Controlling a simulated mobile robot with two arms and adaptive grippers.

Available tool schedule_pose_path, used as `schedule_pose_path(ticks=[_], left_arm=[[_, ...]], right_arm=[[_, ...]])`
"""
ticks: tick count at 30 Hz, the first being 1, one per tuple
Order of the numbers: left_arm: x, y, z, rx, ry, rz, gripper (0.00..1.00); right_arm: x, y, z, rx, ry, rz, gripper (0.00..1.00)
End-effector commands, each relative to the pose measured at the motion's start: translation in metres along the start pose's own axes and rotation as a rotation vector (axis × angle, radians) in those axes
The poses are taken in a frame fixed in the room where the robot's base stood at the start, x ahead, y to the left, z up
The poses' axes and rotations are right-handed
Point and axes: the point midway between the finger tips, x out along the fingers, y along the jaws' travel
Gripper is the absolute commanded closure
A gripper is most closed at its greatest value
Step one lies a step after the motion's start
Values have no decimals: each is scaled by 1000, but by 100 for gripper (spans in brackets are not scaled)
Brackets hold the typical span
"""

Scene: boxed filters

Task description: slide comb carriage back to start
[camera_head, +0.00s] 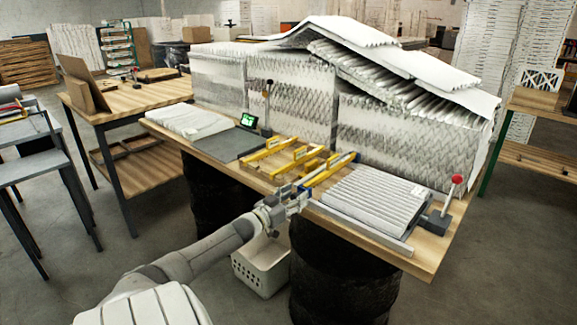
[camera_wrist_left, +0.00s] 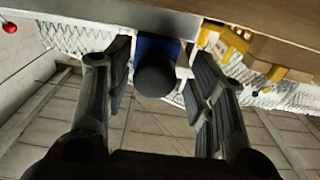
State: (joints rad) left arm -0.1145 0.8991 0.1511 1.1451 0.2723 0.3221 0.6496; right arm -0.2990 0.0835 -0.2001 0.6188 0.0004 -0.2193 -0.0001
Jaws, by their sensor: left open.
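The yellow comb carriage (camera_head: 328,168) lies on the wooden workbench, with parallel yellow bars and blue parts at its ends. My left gripper (camera_head: 291,198) is at the bench's front edge, by the near end of the carriage. In the left wrist view, a round black knob (camera_wrist_left: 156,76) sits between the open fingers, with a blue block (camera_wrist_left: 150,47) behind it. Gaps show between the knob and both fingers. Yellow parts of the carriage (camera_wrist_left: 230,42) show at the upper right there. My right gripper is not in view.
Pleated white filter stacks (camera_head: 290,95) stand behind the carriage. A pleated panel (camera_head: 375,200) lies to the right, beside a red-knobbed lever (camera_head: 457,180). A dark plate (camera_head: 232,144) and small green screen (camera_head: 248,120) are to the left. A white basket (camera_head: 262,265) is below the bench.

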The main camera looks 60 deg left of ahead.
Motion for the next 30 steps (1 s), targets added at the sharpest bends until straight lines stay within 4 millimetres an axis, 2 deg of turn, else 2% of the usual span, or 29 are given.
schedule_pose_path(ticks=[8, 30], left_arm=[[-20, 0, 2, -1, -4, 0, 49], [-110, -2, 1, -1, -2, -2, 49]], right_arm=[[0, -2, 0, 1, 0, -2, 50], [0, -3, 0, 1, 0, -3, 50]])
